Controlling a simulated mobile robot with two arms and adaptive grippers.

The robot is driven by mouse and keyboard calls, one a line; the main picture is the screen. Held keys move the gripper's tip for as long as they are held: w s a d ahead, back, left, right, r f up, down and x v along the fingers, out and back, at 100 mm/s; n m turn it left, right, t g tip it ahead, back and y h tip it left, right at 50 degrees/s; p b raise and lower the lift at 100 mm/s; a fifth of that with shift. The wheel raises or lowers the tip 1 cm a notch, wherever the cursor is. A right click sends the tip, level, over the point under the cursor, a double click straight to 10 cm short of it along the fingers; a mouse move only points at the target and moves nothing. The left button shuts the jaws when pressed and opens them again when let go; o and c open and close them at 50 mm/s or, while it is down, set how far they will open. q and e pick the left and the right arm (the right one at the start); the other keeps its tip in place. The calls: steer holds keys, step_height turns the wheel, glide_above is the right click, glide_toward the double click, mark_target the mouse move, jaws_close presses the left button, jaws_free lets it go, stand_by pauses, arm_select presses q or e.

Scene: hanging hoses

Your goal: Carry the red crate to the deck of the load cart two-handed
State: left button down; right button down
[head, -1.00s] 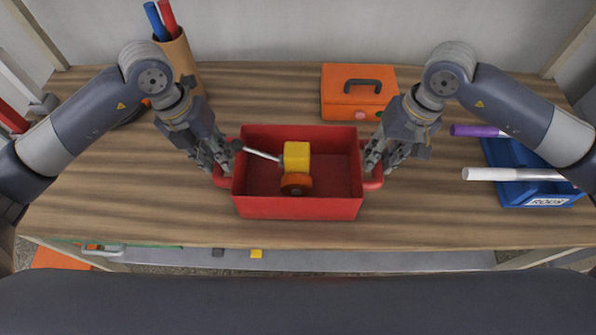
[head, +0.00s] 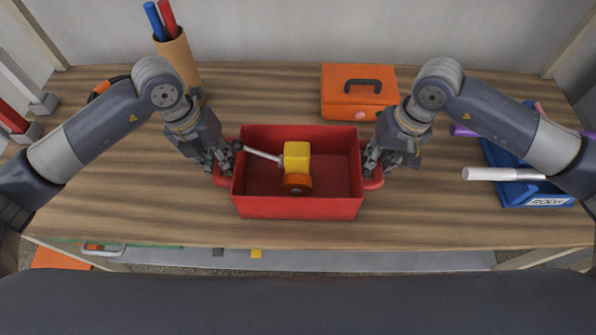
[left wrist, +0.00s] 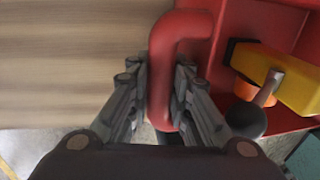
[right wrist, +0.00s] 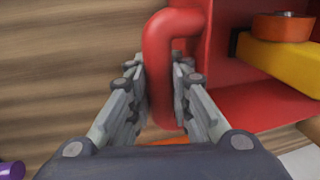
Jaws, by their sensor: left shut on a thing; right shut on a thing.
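The red crate (head: 298,208) sits on the wooden bench top in the middle of the head view. A yellow block with an orange round part and a grey lever with a dark knob (head: 296,160) lies inside it. My left gripper (head: 224,172) is shut on the crate's left handle, a red bar (left wrist: 172,75) between the fingers in the left wrist view. My right gripper (head: 373,172) is shut on the right handle, which shows between the fingers in the right wrist view (right wrist: 160,70). The load cart and its deck cannot be made out.
An orange toolbox (head: 345,105) stands behind the crate to the right. A blue bin (head: 545,199) with white and purple rods is at the right. A brown holder (head: 178,58) with blue and red rods stands back left. The bench (head: 130,200) is clear beside the crate.

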arm_select(q)
steer(key=shift+r, duration=0.2)
arm_select(e)
steer(key=shift+w+r, duration=0.1)
steer(key=shift+r, duration=0.1)
